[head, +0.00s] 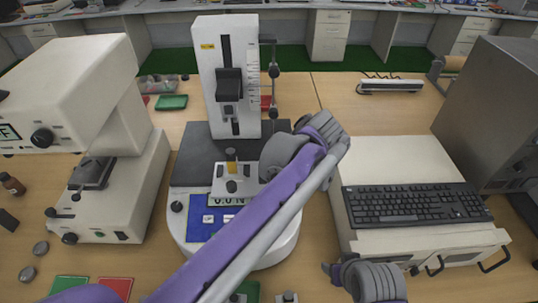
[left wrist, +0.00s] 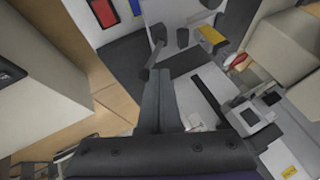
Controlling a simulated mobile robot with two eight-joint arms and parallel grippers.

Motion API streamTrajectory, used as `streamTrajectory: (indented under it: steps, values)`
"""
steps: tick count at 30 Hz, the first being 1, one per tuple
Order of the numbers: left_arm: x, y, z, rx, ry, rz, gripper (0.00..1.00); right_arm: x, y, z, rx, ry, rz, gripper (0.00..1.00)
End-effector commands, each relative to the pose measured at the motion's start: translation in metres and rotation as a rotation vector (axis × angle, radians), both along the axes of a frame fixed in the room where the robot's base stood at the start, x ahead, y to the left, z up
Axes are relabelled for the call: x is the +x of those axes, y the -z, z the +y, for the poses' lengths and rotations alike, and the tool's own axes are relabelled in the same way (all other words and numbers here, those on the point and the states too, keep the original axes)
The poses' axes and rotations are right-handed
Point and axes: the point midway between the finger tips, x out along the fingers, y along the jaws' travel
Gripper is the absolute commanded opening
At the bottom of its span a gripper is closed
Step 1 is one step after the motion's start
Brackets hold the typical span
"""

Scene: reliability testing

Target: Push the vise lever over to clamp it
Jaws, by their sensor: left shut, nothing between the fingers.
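The pale test stand (head: 204,85) stands mid-table in the head view. A small metal vise block (head: 235,182) with a yellow part sits on its base. A dark upright lever rod (head: 273,85) with knobs is at the column's right side. In the left wrist view a dark lever with a rounded end (left wrist: 157,44) stands near my left gripper (left wrist: 160,74). The gripper's fingers are shut with nothing between them; I cannot tell whether they touch the lever. My left arm hides the fingers in the head view. Part of my right arm shows at the bottom, its fingers unclear.
A pale instrument (head: 140,195) stands on the left. A keyboard (head: 415,203) lies on a pale unit at the right, beside a large grey box (head: 495,105). A green tray (head: 172,102) lies behind.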

Motion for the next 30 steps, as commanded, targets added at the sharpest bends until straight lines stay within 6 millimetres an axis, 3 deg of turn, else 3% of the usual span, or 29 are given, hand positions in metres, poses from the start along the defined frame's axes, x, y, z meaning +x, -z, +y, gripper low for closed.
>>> streamTrajectory:
  steps: [5, 30]
  values:
    - [0.000, 0.010, -0.015, 0.151, 0.003, 0.000, 0.00, -0.001, 0.003, 0.000, 0.000, 0.000, 0.002, 0.61]
    - [0.000, 0.013, 0.004, 0.139, 0.001, 0.002, 0.00, -0.002, 0.005, 0.000, 0.000, 0.000, 0.004, 0.61]
